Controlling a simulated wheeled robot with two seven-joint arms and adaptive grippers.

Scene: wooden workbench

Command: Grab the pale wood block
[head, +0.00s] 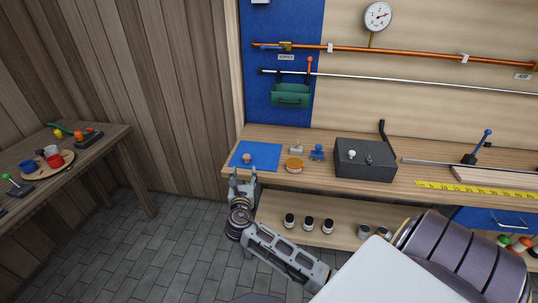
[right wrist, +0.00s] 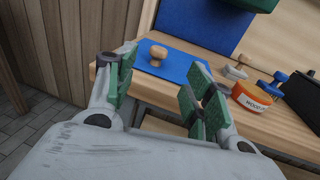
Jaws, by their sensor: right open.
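A small wooden piece, rounded and knob-like with a wider top (head: 247,158), stands on a blue mat (head: 268,150) at the left end of the workbench. It is the only small wooden piece I see near my gripper; it also shows in the right wrist view (right wrist: 158,54). My right gripper (head: 243,175) is at the bench's front left edge, just in front of the mat. Its green-padded fingers (right wrist: 164,78) are spread apart with nothing between them, and the wooden piece is beyond the tips. My left gripper is not in view.
Right of the mat are an orange-rimmed tin (head: 295,165), a small grey item (head: 297,149), a blue item (head: 317,152) and a dark box (head: 364,158). A pale plank (head: 490,175) lies far right. A lower shelf (head: 340,237) holds several jars.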

